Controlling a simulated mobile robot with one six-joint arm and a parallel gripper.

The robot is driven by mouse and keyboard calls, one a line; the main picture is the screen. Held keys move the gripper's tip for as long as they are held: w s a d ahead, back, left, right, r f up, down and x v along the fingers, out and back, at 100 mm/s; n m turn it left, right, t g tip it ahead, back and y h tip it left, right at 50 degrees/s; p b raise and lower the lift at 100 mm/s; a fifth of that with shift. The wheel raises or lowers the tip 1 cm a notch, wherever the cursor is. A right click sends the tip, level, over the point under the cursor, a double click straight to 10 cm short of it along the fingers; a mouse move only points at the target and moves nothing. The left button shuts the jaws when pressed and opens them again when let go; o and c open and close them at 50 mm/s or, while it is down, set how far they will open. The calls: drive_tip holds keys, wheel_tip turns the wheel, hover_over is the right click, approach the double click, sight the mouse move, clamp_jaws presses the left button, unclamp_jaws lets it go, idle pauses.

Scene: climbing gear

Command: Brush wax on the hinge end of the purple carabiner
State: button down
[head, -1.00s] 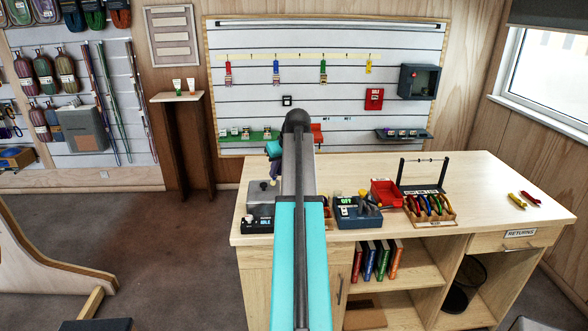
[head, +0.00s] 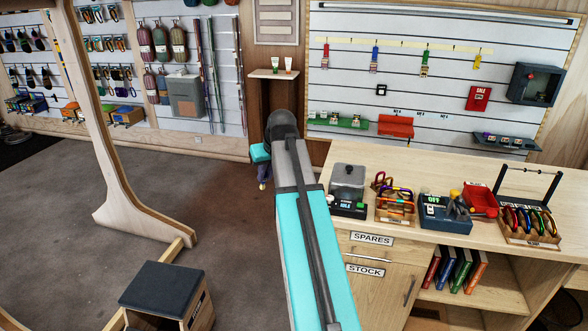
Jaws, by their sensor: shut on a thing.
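My gripper (head: 264,176) shows small beyond the end of my arm, left of the workbench and over the floor side. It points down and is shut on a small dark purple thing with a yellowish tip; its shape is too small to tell. A wooden tray (head: 394,218) on the bench holds several coloured pieces of gear, with a purple piece (head: 403,190) among them. I cannot tell which of these is the purple carabiner. No wax brush can be made out for certain.
On the workbench (head: 450,172) are a grey-topped device (head: 347,205), a blue device (head: 443,215), a red bin (head: 480,200) and a rack of coloured carabiners (head: 525,240). A stool (head: 165,290) and wooden frame (head: 120,190) stand left. Carpet between is open.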

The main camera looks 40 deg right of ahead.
drive_tip(key=a+f+n+b, duration=0.1)
drive_tip(key=a+f, duration=0.1)
drive_tip(key=a, duration=1.4)
drive_tip(key=w+a+f+n+y+b, duration=0.1)
drive_tip(key=a+f+n+b, duration=0.1)
drive_tip(key=a, duration=1.4)
drive_tip(key=shift+a, duration=0.3)
drive_tip(key=shift+d+r, duration=0.1)
drive_tip(key=shift+d, duration=0.05)
